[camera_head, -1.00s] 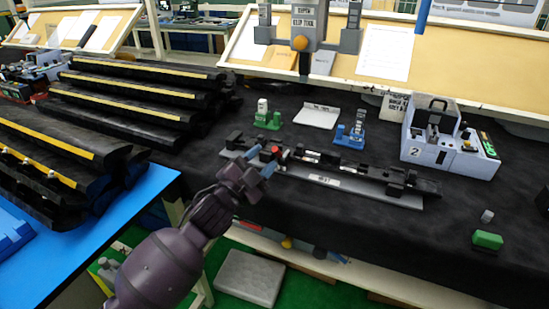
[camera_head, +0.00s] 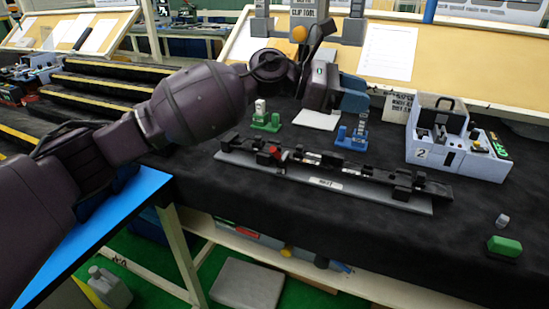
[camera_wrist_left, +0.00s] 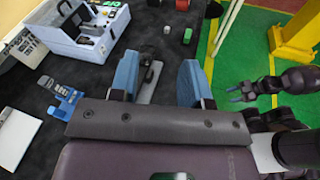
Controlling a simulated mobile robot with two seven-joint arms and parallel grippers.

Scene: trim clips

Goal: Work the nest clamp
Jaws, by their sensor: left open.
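The nest (camera_head: 335,183) is a long grey plate with a black fixture on it, lying on the black-covered bench. A red clamp part (camera_head: 273,152) sits near its left end; whether the clamp is open or closed cannot be told. My left gripper (camera_head: 352,95) is raised above and behind the nest, clear of it. In the left wrist view, its two blue fingers (camera_wrist_left: 160,82) are wide apart and empty, with part of the nest (camera_wrist_left: 149,80) visible beyond the gap. My right gripper (camera_wrist_left: 241,93) shows small at the right of that view, away from the nest.
Behind the nest stand a green fixture (camera_head: 266,118) and a blue fixture (camera_head: 353,135). A grey case (camera_head: 452,150) stands at the back right. A green block (camera_head: 504,246) lies at the front right. The bench cloth in front of the nest is clear.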

